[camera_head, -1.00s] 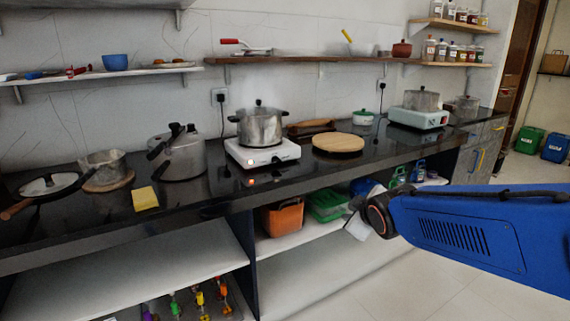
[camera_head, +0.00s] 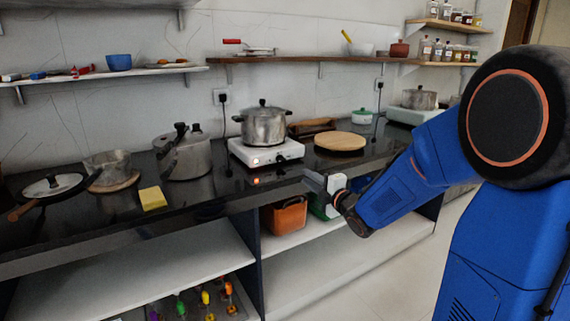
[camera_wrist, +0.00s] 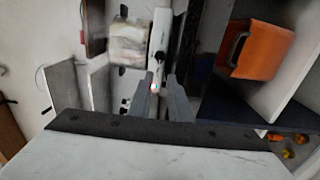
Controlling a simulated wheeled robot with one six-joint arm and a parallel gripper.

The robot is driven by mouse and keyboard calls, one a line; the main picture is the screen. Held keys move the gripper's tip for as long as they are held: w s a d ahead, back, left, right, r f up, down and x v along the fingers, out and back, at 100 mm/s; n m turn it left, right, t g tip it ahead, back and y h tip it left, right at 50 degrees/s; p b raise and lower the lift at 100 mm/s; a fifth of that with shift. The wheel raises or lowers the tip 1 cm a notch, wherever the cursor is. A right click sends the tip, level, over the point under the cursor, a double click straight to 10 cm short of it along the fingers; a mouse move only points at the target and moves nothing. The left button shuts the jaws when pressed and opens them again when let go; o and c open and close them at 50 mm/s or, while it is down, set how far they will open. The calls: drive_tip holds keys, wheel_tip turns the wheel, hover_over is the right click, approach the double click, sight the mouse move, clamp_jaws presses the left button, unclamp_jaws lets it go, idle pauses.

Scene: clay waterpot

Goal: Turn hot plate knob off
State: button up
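The white hot plate (camera_head: 285,150) stands on the black counter with a steaming-looking metal pot (camera_head: 263,125) on it. Beyond the fingertips are the hot plate's front (camera_wrist: 160,45) and the pot (camera_wrist: 129,42).
A pressure cooker (camera_head: 188,158) and yellow sponge (camera_head: 152,197) are left of the hot plate. A round wooden board (camera_head: 340,141) is to its right. An orange bin (camera_head: 286,216) sits on the shelf below. The counter's front edge lies between my gripper and the hot plate.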

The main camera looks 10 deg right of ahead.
sight(282, 160)
drive_tip(key=x, duration=1.6)
clamp_jaws()
